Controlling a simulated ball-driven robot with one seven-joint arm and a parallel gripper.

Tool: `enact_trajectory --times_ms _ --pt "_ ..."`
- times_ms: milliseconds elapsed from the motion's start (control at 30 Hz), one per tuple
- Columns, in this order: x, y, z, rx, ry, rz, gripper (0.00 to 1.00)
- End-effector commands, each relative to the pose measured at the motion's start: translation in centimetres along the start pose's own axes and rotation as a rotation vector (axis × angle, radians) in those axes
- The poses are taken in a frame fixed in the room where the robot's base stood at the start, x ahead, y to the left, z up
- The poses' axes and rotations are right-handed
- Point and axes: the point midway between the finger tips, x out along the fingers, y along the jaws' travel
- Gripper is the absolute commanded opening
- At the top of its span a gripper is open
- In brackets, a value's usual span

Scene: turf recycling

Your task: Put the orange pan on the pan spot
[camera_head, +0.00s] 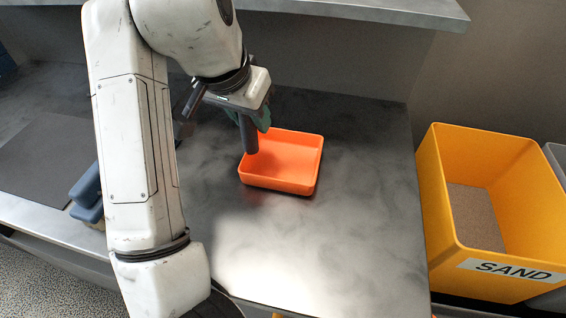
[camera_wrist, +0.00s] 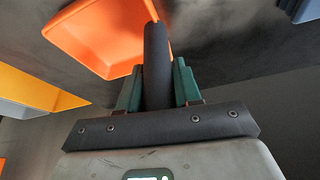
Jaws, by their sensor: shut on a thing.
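The orange pan (camera_head: 290,155) is a shallow open tray over the grey metal counter, right of my arm in the head view. It also shows at the top of the wrist view (camera_wrist: 95,35). A dark round handle (camera_wrist: 157,60) stands at its near left corner in the head view. My gripper (camera_head: 254,119) has its green fingers on both sides of this handle and is shut on it. The pan looks level; I cannot tell whether it touches the counter. A flat dark rectangle (camera_head: 45,150) lies at the left; I cannot tell whether it is the pan spot.
A yellow bin marked SAND (camera_head: 435,200) stands right of the counter (camera_head: 350,220). A blue object (camera_head: 87,190) is partly hidden behind my arm at left. A grey shelf (camera_head: 370,10) hangs above the back. The counter around the pan is clear.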

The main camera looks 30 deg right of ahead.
Motion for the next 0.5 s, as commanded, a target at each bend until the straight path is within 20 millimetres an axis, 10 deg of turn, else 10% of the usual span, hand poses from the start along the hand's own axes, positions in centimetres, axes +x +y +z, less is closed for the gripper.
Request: enact_trajectory --times_ms 200,233,500 --pt "0.37 0.01 0.15 0.000 0.001 0.000 0.00" --pt "0.33 0.00 0.14 0.000 0.001 0.000 0.35" --pt "0.34 0.00 0.14 0.000 0.000 0.000 0.61"
